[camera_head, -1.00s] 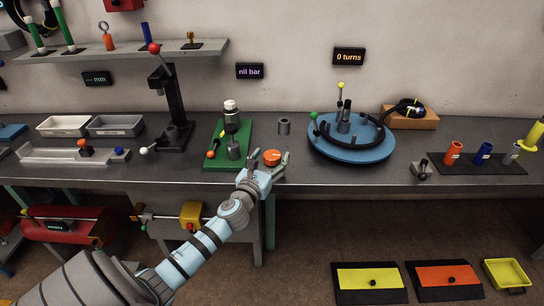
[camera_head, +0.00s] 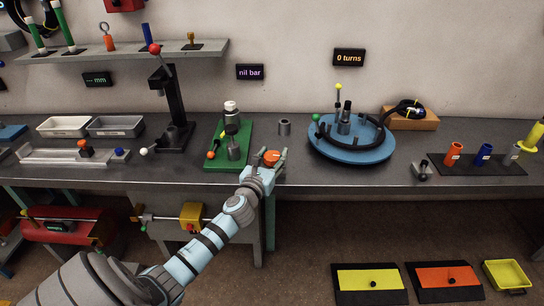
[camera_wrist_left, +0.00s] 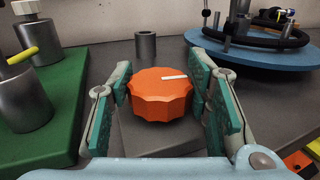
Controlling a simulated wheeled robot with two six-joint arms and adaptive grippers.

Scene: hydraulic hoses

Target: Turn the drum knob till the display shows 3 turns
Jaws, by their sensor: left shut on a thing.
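A fluted orange knob (camera_head: 271,157) with a white mark on top sits at the front of the bench. In the left wrist view the knob (camera_wrist_left: 160,94) is between my finger pads, with the mark pointing right. My left gripper (camera_wrist_left: 161,98) is shut on it; it also shows in the head view (camera_head: 268,162). The display (camera_head: 349,58) on the wall reads 0 turns. Below it, the round blue drum (camera_head: 345,151) carries a black hose and upright pegs, including a green-tipped and a yellow-tipped one. My right gripper is not in view.
A green board (camera_head: 220,164) with metal cylinders stands close left of my gripper. A grey metal cylinder (camera_head: 284,127) stands behind the knob. A wooden block (camera_head: 412,122) with a coiled hose is right of the drum. Bench right of the knob is clear up to the drum.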

